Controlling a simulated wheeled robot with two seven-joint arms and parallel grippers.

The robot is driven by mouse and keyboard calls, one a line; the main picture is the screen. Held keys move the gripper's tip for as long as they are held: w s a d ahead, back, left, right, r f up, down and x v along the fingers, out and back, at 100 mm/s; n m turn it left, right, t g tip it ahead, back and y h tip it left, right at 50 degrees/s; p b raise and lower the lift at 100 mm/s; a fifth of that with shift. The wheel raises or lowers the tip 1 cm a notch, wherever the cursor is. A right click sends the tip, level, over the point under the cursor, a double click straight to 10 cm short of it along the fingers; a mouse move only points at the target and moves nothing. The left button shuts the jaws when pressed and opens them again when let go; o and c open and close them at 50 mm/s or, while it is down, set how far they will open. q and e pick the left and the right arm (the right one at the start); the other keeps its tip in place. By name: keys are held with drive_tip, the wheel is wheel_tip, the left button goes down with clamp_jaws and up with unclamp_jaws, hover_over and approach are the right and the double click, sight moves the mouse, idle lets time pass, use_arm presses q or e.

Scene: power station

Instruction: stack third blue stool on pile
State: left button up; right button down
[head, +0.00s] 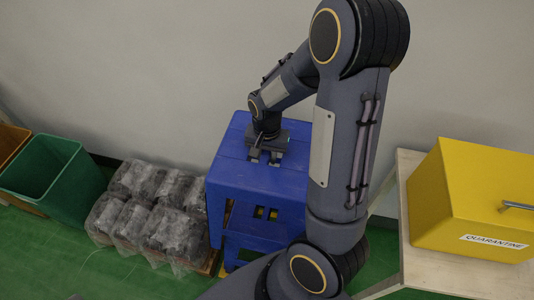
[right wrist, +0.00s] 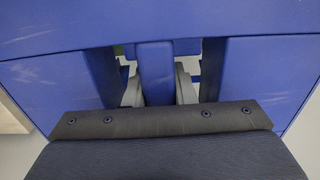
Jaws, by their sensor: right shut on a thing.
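A blue stool (head: 225,165) stands upright at the middle of the head view, its square top facing up. My right gripper (head: 266,157) is on its top from above. In the right wrist view, the gripper's fingers (right wrist: 158,85) go down into two slots, one on each side of the middle bar of the stool's top (right wrist: 160,25), and are shut on that bar. More blue parts (head: 236,250) show below the stool; I cannot tell whether they belong to another stool or whether the two touch. My left gripper is not in view.
Several plastic-wrapped dark bundles (head: 150,215) lie just left of the stool. Green (head: 45,170) and orange (head: 10,142) bins stand farther left. At right, a yellow quarantine box (head: 470,200) sits on a pale table (head: 420,265). A grey wall (head: 130,70) is close behind.

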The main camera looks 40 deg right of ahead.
wheel_tip(320, 180, down, 31)
drive_tip(key=b, duration=2.5)
drive_tip(key=shift+f+b, duration=0.15)
drive_tip(key=shift+b, duration=0.15)
drive_tip(key=c, duration=1.1)
unclamp_jaws()
wheel_tip(320, 180, up, 8)
drive_tip(key=shift+f+p, duration=0.1)
drive_tip(key=shift+p, duration=1.15)
